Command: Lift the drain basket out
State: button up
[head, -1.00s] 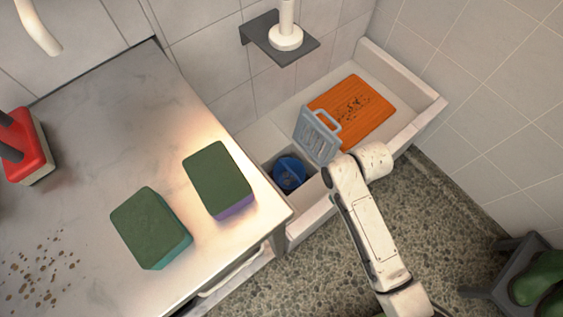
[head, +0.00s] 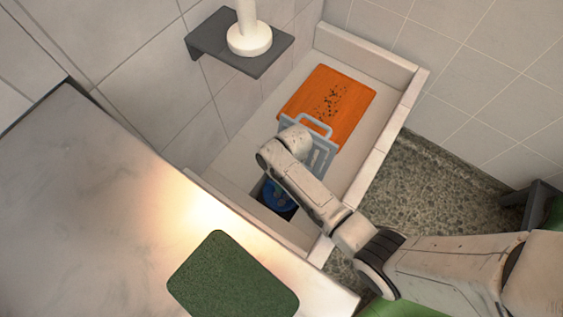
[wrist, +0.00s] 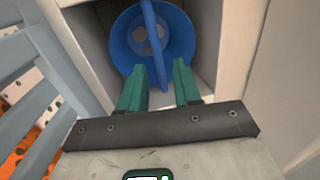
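The blue drain basket (head: 277,196) sits down in a square drain hole in the floor of a low, walled basin. In the wrist view the basket (wrist: 122,45) is a round bowl with an upright strap handle (wrist: 152,30) across it. My gripper (wrist: 159,80) has its two teal fingers apart, pointing at the basket. The handle's near end shows between the fingertips, with gaps on both sides. I cannot tell how far the tips are above the rim. In the head view my arm hides the fingers.

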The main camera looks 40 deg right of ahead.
jog(key=shift+s+a+f+b, duration=0.1)
jog(key=shift+a+f+b, duration=0.1)
jog(key=shift+f+b, duration=0.85)
jog(key=shift+s+a+f+b, duration=0.1)
jog(key=shift+a+f+b, duration=0.15)
jog(key=shift+f, duration=1.4)
jog(key=shift+c, duration=0.2)
grip_shut()
